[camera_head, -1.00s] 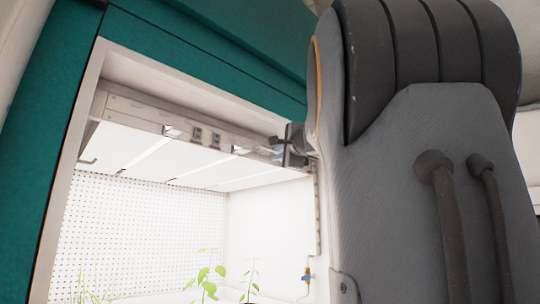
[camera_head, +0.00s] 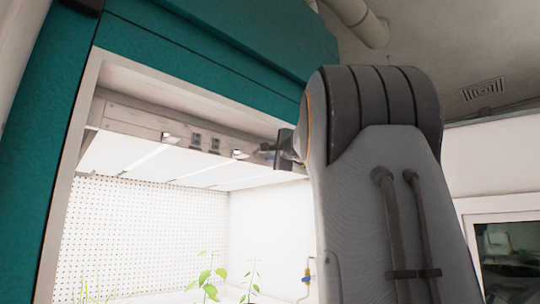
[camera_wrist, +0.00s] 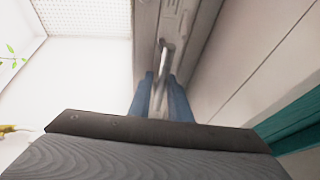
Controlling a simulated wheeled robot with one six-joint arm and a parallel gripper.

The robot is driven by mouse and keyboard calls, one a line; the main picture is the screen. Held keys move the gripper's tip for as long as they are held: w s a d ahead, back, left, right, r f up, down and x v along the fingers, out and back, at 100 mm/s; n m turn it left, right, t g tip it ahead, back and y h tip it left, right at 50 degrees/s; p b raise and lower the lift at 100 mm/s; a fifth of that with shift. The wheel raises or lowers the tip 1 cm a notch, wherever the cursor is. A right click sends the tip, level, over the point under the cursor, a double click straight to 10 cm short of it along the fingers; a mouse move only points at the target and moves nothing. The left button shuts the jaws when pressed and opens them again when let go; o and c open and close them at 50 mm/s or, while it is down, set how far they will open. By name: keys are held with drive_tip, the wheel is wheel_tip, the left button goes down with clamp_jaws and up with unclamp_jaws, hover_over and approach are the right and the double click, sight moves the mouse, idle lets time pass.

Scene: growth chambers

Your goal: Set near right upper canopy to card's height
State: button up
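The upper canopy (camera_head: 200,160) is a bright white light panel under the chamber's roof. A pale metal rail (camera_head: 140,118) runs along its front edge, with small fittings on it. My gripper (camera_head: 277,150) is at the rail's right end, partly hidden by my arm. In the wrist view, my gripper's two blue fingers (camera_wrist: 162,98) stand apart. A shiny metal hook or lever (camera_wrist: 163,60) on the rail lies in line with the gap between them. I cannot tell whether they touch it. No card can be made out.
Green plants (camera_head: 207,284) stand low in the chamber before a perforated back wall (camera_head: 140,230). A teal frame (camera_head: 50,140) borders the opening. A fitting with a blue part (camera_head: 307,276) is on the right wall. My arm fills the right foreground.

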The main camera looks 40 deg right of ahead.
sight(271, 167)
clamp_jaws()
drive_tip(key=shift+f, duration=0.1)
wheel_tip(271, 167, down, 5)
drive_tip(key=b, duration=0.6)
unclamp_jaws()
